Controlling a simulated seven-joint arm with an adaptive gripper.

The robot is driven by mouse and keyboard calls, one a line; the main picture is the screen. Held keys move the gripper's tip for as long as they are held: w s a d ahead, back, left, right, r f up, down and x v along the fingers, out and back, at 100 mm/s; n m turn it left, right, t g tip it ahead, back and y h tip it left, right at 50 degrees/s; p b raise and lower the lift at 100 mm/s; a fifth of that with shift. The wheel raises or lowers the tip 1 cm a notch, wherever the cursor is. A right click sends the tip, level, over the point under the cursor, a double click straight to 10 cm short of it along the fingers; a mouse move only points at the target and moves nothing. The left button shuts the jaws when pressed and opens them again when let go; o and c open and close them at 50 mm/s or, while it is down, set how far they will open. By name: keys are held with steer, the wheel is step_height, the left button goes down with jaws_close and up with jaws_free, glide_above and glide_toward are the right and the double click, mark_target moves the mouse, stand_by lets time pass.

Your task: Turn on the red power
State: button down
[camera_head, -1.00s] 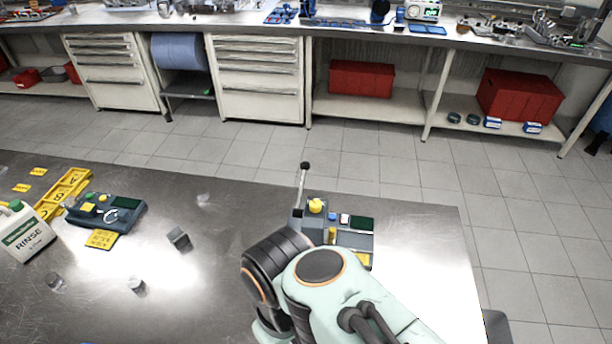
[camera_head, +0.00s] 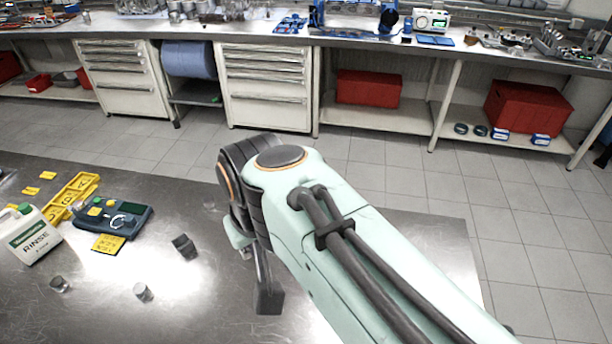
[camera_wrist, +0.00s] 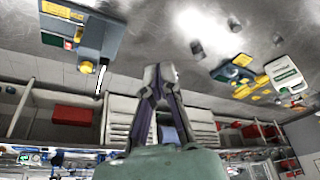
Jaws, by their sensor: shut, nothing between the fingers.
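In the wrist view, a grey-blue control box (camera_wrist: 98,36) lies on the steel table at the upper left. It has a small red part (camera_wrist: 68,45), a green panel (camera_wrist: 52,40), a round yellow knob (camera_wrist: 86,67) and a lever (camera_wrist: 101,78). I cannot tell whether the red part is on or off. My gripper (camera_wrist: 158,68) is shut and empty, to the right of this box and apart from it. In the head view my arm covers the box, and I cannot clearly make out the fingertips.
A second control box (camera_head: 122,217) stands on the left of the table (camera_head: 110,310), near a yellow tray (camera_head: 72,193) and the rinse jug (camera_head: 35,238). A dark block (camera_head: 184,246) and small metal cylinders (camera_head: 143,292) lie nearer. A workbench (camera_head: 270,38) stands beyond the aisle.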

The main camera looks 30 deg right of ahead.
steer(key=w+d+f+m+h, duration=0.25)
steer(key=w+d+m, duration=0.25)
steer(key=w+d, duration=1.05)
steer(key=s+d+f+m+g, duration=0.1)
steer(key=s+d+f, duration=0.2)
steer(key=d+f, duration=0.3)
steer(key=s+d+f+m+g+y, duration=0.1)
steer(key=s+d+f+m, duration=0.1)
steer(key=d+f, duration=0.3)
steer(key=shift+s+d+f, duration=0.35)
steer(key=shift+s+d, duration=0.3)
steer(key=shift+d, duration=0.5)
steer(key=shift+f, duration=0.1)
steer(key=x, duration=1.3)
steer(key=shift+s+f, duration=0.1)
steer(key=shift+f, duration=0.35)
